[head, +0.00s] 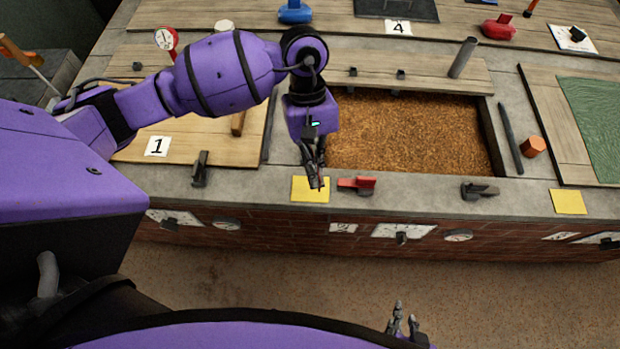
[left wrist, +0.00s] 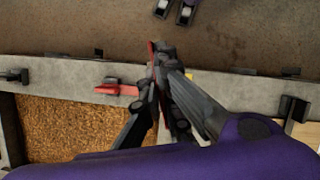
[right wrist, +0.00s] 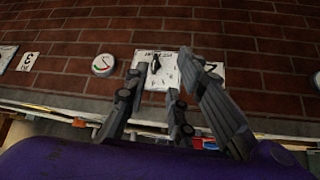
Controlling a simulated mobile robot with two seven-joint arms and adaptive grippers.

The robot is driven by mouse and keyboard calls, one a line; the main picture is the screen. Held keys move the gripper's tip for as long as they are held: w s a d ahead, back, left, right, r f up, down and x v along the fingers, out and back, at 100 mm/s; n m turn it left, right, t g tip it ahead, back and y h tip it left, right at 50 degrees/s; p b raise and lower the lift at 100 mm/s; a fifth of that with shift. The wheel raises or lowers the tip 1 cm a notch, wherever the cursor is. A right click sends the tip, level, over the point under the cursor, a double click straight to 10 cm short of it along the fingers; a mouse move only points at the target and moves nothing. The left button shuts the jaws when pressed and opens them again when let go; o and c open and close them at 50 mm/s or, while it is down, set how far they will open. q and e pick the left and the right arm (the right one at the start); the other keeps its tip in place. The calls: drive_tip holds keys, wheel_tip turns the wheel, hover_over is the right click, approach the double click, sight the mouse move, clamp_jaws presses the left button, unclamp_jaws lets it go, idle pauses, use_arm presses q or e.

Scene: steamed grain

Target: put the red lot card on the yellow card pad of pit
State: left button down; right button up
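My left gripper (head: 316,180) is above the yellow card pad (head: 310,195) on the stone ledge in front of the grain pit (head: 405,130). In the left wrist view its fingers (left wrist: 160,62) look closed on a thin red card (left wrist: 151,58), seen almost edge-on. The card is hard to make out in the head view. A small yellow piece of the pad (left wrist: 189,75) shows behind the fingers; most of it is hidden. I cannot tell whether the card touches the pad. My right gripper (head: 402,323) is low in front of the brick wall, open and empty (right wrist: 165,95).
A red-handled latch (head: 358,185) lies just right of the pad, and a dark latch (head: 479,190) further right. Another yellow pad (head: 568,202) is at the far right. The label 2 (head: 343,228) is on the wall below. An orange block (head: 533,146) stands right of the pit.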

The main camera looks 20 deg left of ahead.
use_arm(q)
drive_tip(key=w+d+f+n+t+h+b, duration=0.15)
drive_tip(key=w+d+n+t+b, duration=0.45)
drive_tip(key=d+n, duration=0.65)
drive_tip(key=s+a+f, duration=0.1)
drive_tip(key=a+f, duration=0.2)
drive_tip(key=a, duration=0.1)
drive_tip(key=s+a+f+n, duration=0.1)
drive_tip(key=a+f, duration=0.2)
drive_tip(key=a, duration=0.2)
drive_tip(key=s+a+f+n+g, duration=0.1)
drive_tip(key=a+f, duration=0.2)
drive_tip(key=a, duration=0.2)
drive_tip(key=shift+a+f, duration=0.1)
wheel_tip(320, 180, down, 3)
drive_tip(key=shift+a+f, duration=0.15)
drive_tip(key=shift+f, duration=0.25)
drive_tip(key=c, duration=2.4)
unclamp_jaws()
drive_tip(key=o, duration=0.4)
